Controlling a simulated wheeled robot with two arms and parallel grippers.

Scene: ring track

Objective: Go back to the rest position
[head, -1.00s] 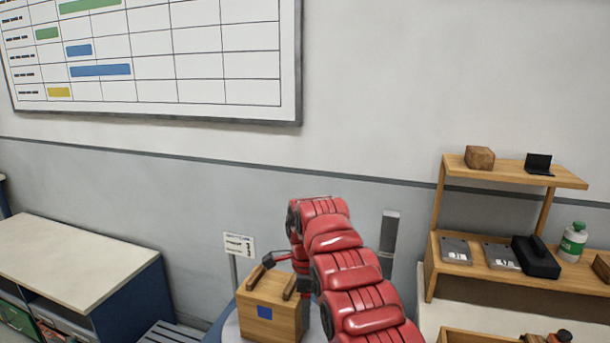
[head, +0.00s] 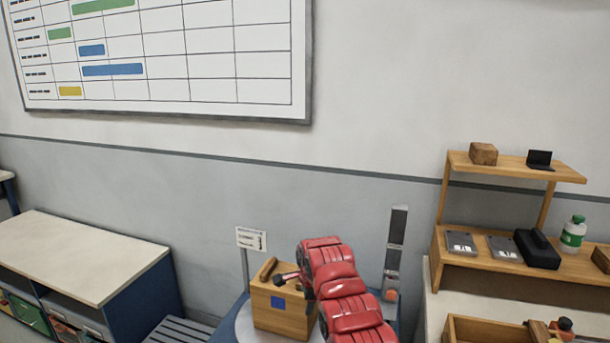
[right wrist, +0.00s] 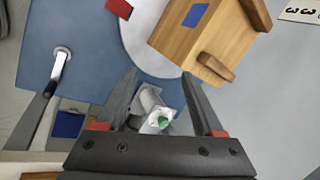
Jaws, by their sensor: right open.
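My right gripper (right wrist: 162,77) is open in the right wrist view, its two dark fingers apart, with nothing gripped between them. In the head view my red right arm comes up from the bottom and hides most of that gripper. A wooden box (head: 268,312) with a blue square and bar handles on top stands at the arm's left. It also shows in the right wrist view (right wrist: 180,42), beyond the fingertips and apart from them. My left gripper is in neither view.
The box stands on a white disc (right wrist: 140,30) on a blue surface (right wrist: 95,50). A small sign (head: 251,239) and a grey upright post (head: 396,240) stand behind. A wooden shelf (head: 500,168) is at right, a cabinet (head: 80,255) at left. A white object with a green end (right wrist: 155,110) lies below the fingers.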

